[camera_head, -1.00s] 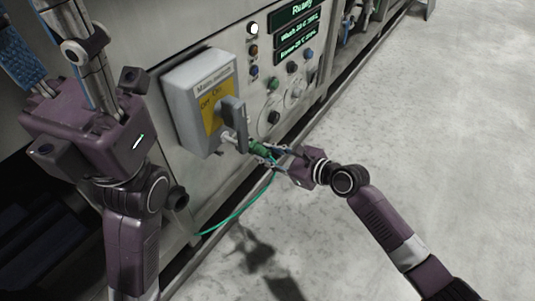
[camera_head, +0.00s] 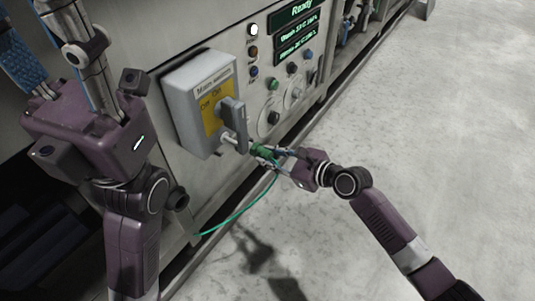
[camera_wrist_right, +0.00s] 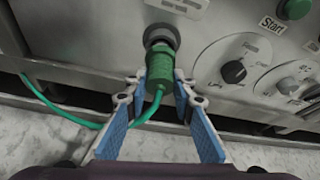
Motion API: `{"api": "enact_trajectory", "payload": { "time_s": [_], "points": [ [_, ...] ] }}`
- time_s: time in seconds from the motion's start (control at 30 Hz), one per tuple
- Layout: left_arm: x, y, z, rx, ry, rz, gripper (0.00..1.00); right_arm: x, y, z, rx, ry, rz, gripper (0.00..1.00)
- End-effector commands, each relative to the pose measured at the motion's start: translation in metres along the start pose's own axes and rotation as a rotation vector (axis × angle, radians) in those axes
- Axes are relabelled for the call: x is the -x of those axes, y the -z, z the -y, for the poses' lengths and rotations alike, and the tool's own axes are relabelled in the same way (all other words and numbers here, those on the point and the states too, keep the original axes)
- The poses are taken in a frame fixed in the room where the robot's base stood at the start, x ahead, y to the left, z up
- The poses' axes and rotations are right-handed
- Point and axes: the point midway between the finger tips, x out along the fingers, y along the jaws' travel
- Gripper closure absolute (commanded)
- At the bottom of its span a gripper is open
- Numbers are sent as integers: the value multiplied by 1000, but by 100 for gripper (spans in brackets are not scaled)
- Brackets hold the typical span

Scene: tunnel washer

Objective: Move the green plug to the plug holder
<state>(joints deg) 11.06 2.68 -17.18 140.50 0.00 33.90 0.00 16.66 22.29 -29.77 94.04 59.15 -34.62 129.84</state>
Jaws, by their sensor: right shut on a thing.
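The green plug (camera_head: 262,151) is at the machine front, right of the main switch box. In the right wrist view the plug (camera_wrist_right: 160,62) points at a dark round socket (camera_wrist_right: 160,35); I cannot tell how far it sits in it. My right gripper (camera_head: 272,156) is shut on the plug, with its blue-padded fingers (camera_wrist_right: 160,82) on either side. A green cable (camera_head: 238,212) hangs from the plug down to the machine's lower edge. My left gripper (camera_head: 52,58) is at the upper left, fingers spread, tips cut off by the frame. I cannot surely identify the plug holder.
The grey main switch box (camera_head: 196,108) with its handle (camera_head: 234,122) juts out close to the plug. A dark round stub (camera_head: 178,198) shows below it. Knobs and buttons (camera_head: 274,85) lie to the right. The floor (camera_head: 430,120) at right is clear.

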Motion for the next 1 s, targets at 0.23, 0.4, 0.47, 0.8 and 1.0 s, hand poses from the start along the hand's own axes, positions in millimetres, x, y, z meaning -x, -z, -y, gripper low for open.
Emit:
{"api": "enact_trajectory", "payload": {
  "time_s": [0.23,0.4,0.47,0.8,1.0],
  "points": [
    [3,-2,1,2,7,15,57,8,1,1,0,1,2,100],
    [3,-2,1,2,8,16,57,12,3,1,1,2,2,100],
    [4,-3,2,3,9,21,57,14,4,1,1,2,3,100],
    [6,-6,2,4,9,37,57,23,8,1,1,2,2,100],
    [9,-7,2,6,13,45,57,29,10,1,1,2,3,100]
  ]
}}
